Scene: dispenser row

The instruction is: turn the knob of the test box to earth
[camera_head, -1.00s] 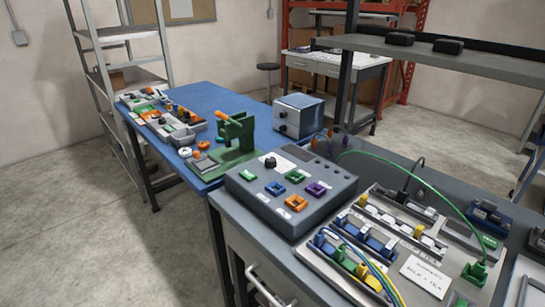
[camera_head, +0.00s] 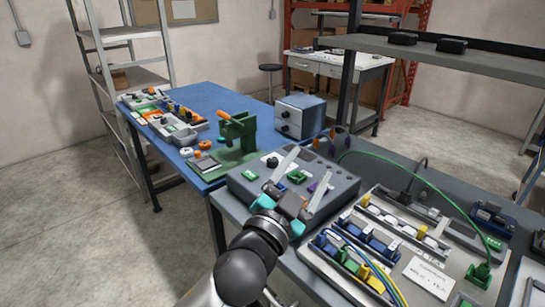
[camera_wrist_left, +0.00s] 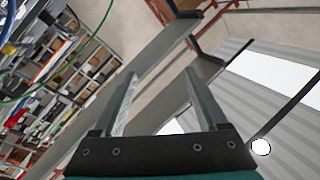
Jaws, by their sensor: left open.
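The test box (camera_head: 335,191) is a grey sloped box on the near workbench. The blue and orange sockets are largely hidden behind the gripper. My left gripper (camera_head: 304,172) is open and empty, in front of and above the box, with its two long fingers pointing up and away. In the left wrist view, the fingers (camera_wrist_left: 158,88) are apart with nothing between them; the box is not visible there. My right gripper is not in view.
A panel with terminal blocks and cables (camera_head: 330,262) lies to the right of the box. A green cable (camera_head: 432,182) arches over the bench. A blue-topped table (camera_head: 215,98) with a green press (camera_head: 238,132) and a grey-blue box (camera_head: 300,116) stands behind. A shelf (camera_head: 450,62) overhangs the right side.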

